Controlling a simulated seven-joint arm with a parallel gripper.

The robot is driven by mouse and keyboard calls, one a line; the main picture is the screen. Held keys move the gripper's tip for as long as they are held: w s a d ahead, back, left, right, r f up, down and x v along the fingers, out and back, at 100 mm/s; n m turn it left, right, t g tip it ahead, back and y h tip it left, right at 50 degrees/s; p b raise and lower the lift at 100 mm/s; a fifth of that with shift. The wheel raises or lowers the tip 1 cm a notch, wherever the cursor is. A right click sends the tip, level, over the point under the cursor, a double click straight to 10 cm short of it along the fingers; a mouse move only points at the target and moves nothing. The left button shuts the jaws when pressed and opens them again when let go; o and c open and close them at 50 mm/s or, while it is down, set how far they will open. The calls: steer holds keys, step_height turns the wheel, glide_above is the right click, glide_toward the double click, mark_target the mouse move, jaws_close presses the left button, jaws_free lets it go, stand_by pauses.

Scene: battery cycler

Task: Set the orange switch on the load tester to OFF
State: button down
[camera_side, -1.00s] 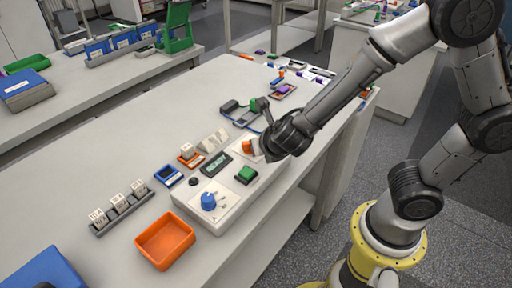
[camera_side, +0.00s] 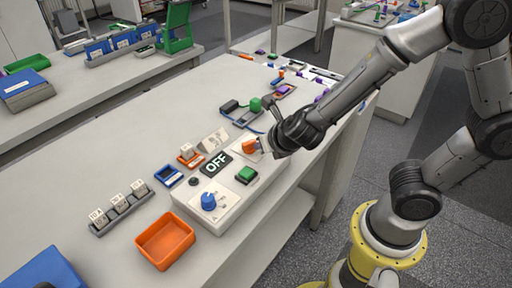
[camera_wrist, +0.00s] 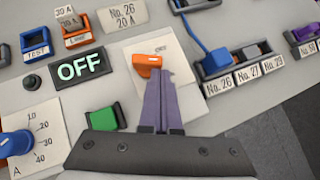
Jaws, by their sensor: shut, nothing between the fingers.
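The load tester (camera_side: 230,208) is a pale panel with a blue knob (camera_side: 209,201), a green button (camera_side: 246,175) and an orange switch (camera_side: 250,147). Its display (camera_side: 216,163) reads OFF, and the wrist view shows the same OFF display (camera_wrist: 84,67). In the wrist view the orange switch (camera_wrist: 147,64) lies on a white plate (camera_wrist: 165,55). My gripper (camera_wrist: 162,85) is shut and empty, its fingertips just beside the switch at its lower right; I cannot tell if they touch it. In the side view my gripper (camera_side: 266,147) is at the switch's right.
An orange bin (camera_side: 165,240) stands in front of the tester at left. A rack of labelled white blocks (camera_side: 120,206) lies further left. A folded label card (camera_side: 213,140) stands behind the display. A green-topped cable device (camera_side: 255,104) is further back.

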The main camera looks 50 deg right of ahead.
steer(key=shift+w+d+n+t+y, duration=0.15)
steer(key=shift+d+n+y, duration=0.2)
steer(key=shift+n+y, duration=0.3)
steer(key=shift+s+d+n+t+y, duration=0.15)
steer(key=shift+d+n+y, duration=0.25)
steer(key=shift+n, duration=0.45)
stand_by(0.5)
steer(key=shift+w+d, duration=0.3)
stand_by(0.4)
steer(key=shift+w+d, duration=0.5)
steer(key=shift+w, duration=0.1)
stand_by(1.5)
